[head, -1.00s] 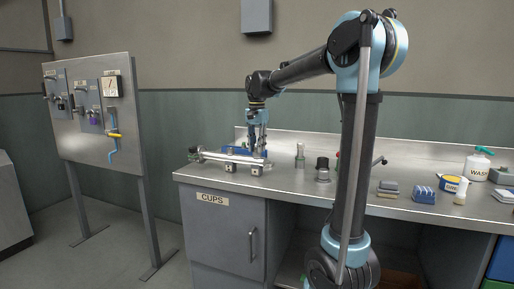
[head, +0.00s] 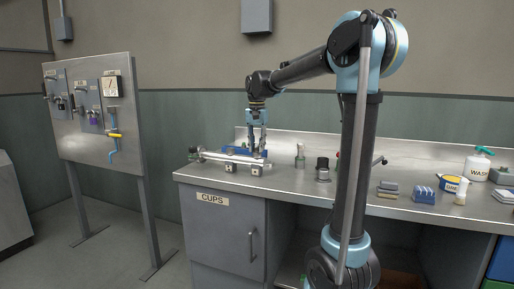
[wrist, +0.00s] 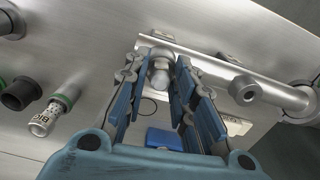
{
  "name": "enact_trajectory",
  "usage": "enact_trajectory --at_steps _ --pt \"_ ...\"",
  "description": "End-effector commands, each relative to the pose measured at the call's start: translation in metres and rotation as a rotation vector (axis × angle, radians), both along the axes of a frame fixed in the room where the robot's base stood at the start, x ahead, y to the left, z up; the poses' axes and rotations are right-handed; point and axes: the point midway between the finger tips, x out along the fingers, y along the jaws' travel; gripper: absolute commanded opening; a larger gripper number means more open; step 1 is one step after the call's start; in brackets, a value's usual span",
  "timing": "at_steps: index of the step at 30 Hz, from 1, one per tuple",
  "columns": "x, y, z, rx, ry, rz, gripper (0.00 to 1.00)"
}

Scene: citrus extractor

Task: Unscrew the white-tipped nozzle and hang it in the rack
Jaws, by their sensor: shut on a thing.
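The metal nozzle (wrist: 160,70) with a pale tip sits between the fingers of my gripper (wrist: 158,78) in the wrist view, at the end of the metal pipe (wrist: 215,68). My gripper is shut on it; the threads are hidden. In the head view my gripper (head: 257,152) reaches down to the right end of the horizontal pipe (head: 222,157) on the counter. A blue piece (wrist: 163,139) shows below the nozzle in the wrist view.
A second round fitting (wrist: 245,88) stands on the pipe close to my fingers. A dark-topped container (head: 322,168) stands right of the pipe on the counter (head: 290,185).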

Motion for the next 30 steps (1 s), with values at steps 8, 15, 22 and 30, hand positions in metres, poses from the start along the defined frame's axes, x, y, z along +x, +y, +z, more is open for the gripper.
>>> enact_trajectory --at_steps 8,15,22,30 --pt "0.0011 0.0001 0.0004 0.001 -0.002 0.139 0.00" --pt "0.0010 0.0000 0.0004 0.001 -0.002 0.146 0.00" --pt "0.0010 0.0000 0.0005 0.000 -0.002 0.251 0.00" --pt "0.0010 -0.0001 0.0005 0.000 -0.002 0.296 0.00"
